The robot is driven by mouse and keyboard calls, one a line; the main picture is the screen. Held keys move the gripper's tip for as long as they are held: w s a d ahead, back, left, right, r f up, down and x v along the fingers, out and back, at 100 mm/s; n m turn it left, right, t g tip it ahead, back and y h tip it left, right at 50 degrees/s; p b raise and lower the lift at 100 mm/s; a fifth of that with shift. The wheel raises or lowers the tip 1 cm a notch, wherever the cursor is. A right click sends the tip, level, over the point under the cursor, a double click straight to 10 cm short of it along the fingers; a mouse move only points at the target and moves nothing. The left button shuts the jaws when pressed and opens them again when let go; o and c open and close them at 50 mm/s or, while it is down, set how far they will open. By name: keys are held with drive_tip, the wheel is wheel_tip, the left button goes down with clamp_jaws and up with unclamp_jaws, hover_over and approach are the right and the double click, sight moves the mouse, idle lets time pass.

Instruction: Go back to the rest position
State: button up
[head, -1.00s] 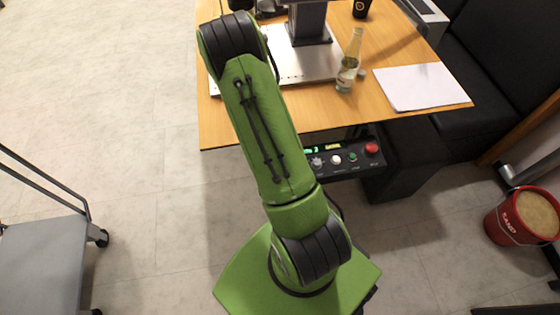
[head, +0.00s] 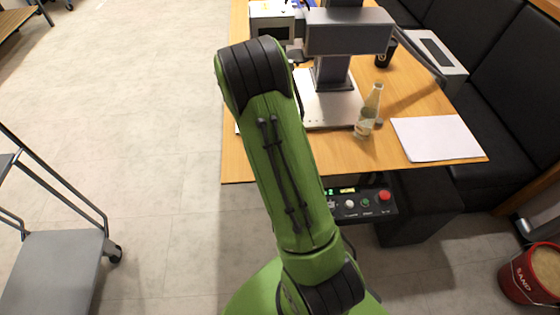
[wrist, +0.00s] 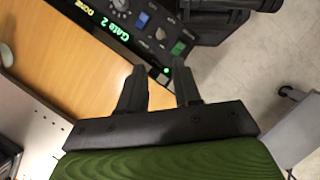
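My gripper (wrist: 160,88) shows in the wrist view, its two dark fingers apart with nothing between them. Beyond the fingertips are the control panel (wrist: 150,30) with green lit text and the wooden table edge. In the head view my gripper is hidden behind my green arm. The laser marker (head: 348,35) stands on the table (head: 415,98), with a pale base plate. A glass bottle (head: 367,115) stands upright beside the plate.
A white paper stack (head: 437,138) lies at the table's right. A dark cup (head: 385,53) stands farther back. A grey cart (head: 55,270) is at the left, a red sand bucket (head: 530,275) at the right. The floor (head: 150,130) left of the table is clear.

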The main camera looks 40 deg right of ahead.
idle(0.5)
drive_tip(key=s+a+r+m+t+p, duration=0.15)
drive_tip(key=a+r+t, duration=0.4)
drive_tip(key=r, duration=0.95)
drive_tip(key=s+a+r+t+y+p, duration=0.1)
drive_tip(key=s+a+r+t+p, duration=0.2)
drive_tip(key=s+a+r, duration=0.7)
drive_tip(key=shift+s+a+r+m+t+p, duration=0.2)
drive_tip(key=shift+s+r+m+t+p, duration=0.25)
drive_tip(key=shift+s+r+t, duration=0.4)
drive_tip(key=shift+s+f, duration=0.1)
drive_tip(key=shift+f, duration=0.15)
